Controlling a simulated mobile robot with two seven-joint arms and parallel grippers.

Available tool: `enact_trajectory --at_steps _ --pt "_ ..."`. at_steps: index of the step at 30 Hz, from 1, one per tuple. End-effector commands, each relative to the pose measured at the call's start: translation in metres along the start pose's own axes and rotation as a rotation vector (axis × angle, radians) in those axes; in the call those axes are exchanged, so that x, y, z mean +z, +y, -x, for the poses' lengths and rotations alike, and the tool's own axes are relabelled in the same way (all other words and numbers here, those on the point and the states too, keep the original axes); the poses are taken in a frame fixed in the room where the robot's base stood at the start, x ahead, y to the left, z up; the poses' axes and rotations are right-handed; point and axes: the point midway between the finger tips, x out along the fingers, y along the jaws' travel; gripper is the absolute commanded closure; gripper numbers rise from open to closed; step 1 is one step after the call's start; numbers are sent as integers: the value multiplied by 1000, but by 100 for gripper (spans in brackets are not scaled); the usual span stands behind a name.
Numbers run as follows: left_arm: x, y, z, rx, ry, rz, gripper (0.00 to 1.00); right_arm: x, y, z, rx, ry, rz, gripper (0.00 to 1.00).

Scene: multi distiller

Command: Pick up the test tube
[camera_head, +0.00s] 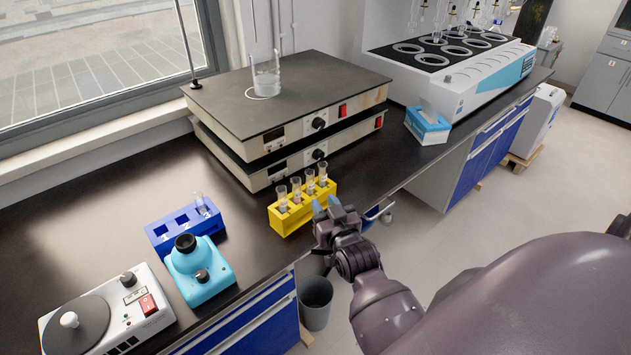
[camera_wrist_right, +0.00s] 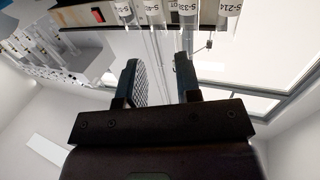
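Several clear test tubes (camera_head: 309,181) with pale labels stand upright in a yellow rack (camera_head: 291,219) near the bench's front edge. One more tube (camera_head: 201,204) stands in the right slot of a blue rack (camera_head: 168,247). My right gripper (camera_head: 327,206) is at the right front corner of the yellow rack, fingers toward the tubes. In the right wrist view the gripper (camera_wrist_right: 157,62) has its fingers apart. The labelled tubes (camera_wrist_right: 187,12) show beyond the fingertips at the top; faint clear glass lines run toward the gap. I cannot tell whether any glass is between the fingers. My left gripper is not in view.
Stacked hot plates (camera_head: 290,100) bearing a beaker (camera_head: 266,78) stand behind the yellow rack. A turquoise device (camera_head: 200,275) and a white stirrer (camera_head: 110,315) are at left. A tissue box (camera_head: 428,125) and white distiller (camera_head: 450,70) are at right. A bin (camera_head: 316,303) stands below the bench.

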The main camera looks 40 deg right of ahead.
Motion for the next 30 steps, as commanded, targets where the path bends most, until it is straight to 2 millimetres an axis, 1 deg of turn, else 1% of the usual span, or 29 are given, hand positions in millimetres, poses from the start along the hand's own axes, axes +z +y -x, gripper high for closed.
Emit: enact_trajectory --at_steps 1,5,12,15,23,30 --pt "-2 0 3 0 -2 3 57 -7 0 -2 4 7 -7 68" --pt "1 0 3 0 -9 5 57 -7 1 -10 9 10 -11 68" --pt "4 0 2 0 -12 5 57 -6 1 -42 8 10 -10 68" --pt "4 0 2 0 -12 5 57 -6 1 -52 8 9 -10 68" --pt "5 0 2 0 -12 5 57 -5 2 -67 8 9 -10 68" --pt "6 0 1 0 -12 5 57 -1 3 -98 7 10 -10 68"
